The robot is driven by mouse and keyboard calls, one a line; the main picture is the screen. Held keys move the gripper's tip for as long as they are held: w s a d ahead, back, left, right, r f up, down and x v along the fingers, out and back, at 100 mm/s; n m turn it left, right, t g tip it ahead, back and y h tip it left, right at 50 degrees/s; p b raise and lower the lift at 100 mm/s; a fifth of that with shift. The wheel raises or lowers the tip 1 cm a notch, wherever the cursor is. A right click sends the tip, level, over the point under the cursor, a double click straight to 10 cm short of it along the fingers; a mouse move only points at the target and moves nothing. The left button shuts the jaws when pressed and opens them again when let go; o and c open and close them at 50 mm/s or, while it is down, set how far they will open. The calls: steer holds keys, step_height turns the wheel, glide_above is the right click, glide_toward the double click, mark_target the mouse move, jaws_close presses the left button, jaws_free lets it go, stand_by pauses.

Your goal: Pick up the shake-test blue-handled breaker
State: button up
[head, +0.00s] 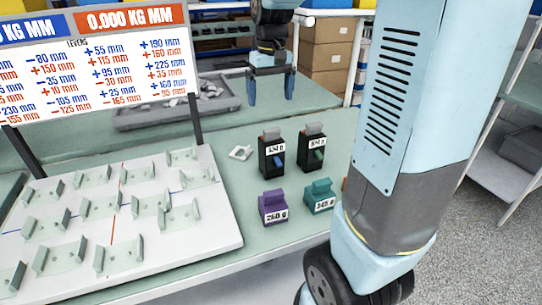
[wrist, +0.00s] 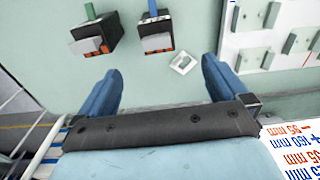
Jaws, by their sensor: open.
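The blue-handled breaker (head: 266,163) stands upright on the green bench, a black block with a grey top, a white weight label and a blue lever. It also shows in the wrist view (wrist: 157,42), its blue handle (wrist: 152,8) pointing toward the top edge. A similar green-handled breaker (head: 306,160) stands just to its right; in the wrist view it is on the left (wrist: 90,40). My gripper (head: 271,92) is open and empty, with blue fingers apart, above the bench behind both breakers. In the wrist view my gripper (wrist: 158,80) has the blue-handled breaker ahead, between the finger lines, untouched.
A purple weight (head: 272,208) and a teal weight (head: 320,197) sit in front of the breakers. A small white item (head: 240,152) lies left. A white board (head: 215,225) with several brackets fills the left, below a lever sign (head: 110,70). A grey tray (head: 150,117) lies behind.

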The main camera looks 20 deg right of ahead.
mark_target(271, 137)
steer(key=f, duration=0.6)
steer(key=w+f, duration=0.1)
steer(key=f, duration=0.2)
steer(key=shift+d, duration=0.1)
steer(key=shift+d+f, duration=0.2)
steer(key=shift+f, duration=2.55)
steer(key=shift+c, duration=0.3)
jaws_close()
